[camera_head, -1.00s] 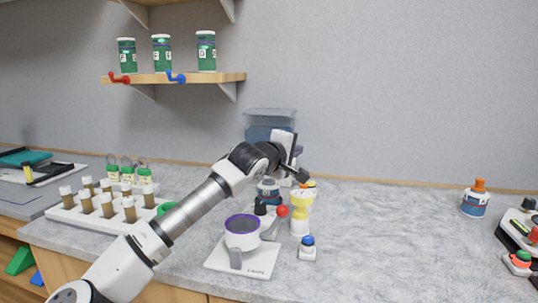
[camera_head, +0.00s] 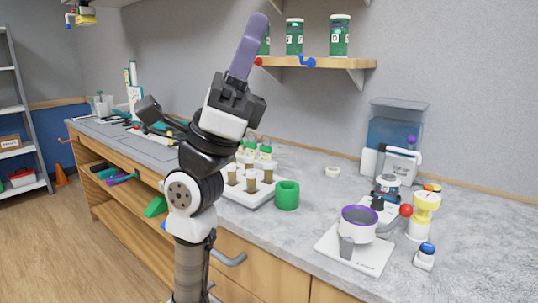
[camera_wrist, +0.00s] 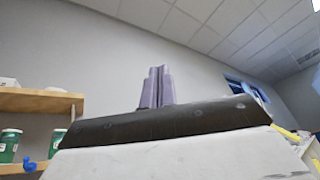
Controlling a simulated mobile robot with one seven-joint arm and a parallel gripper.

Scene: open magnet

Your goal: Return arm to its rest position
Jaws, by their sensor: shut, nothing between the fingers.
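My gripper (camera_head: 248,48) points up in the head view, with its purple fingers pressed together and nothing between them. My arm stands folded upright in front of the bench, left of the picture's middle. The gripper is raised in front of the wall shelf and hides part of one green-labelled jar there. In the wrist view my gripper's purple fingers (camera_wrist: 157,88) stand side by side against the bare wall and ceiling.
The bench (camera_head: 310,245) holds a vial rack (camera_head: 262,195), a green ring (camera_head: 287,195), a white scale with a cup (camera_head: 358,225) and a yellow-white device (camera_head: 424,215). The shelf (camera_head: 330,61) bears green jars. Open floor (camera_head: 70,240) lies at left.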

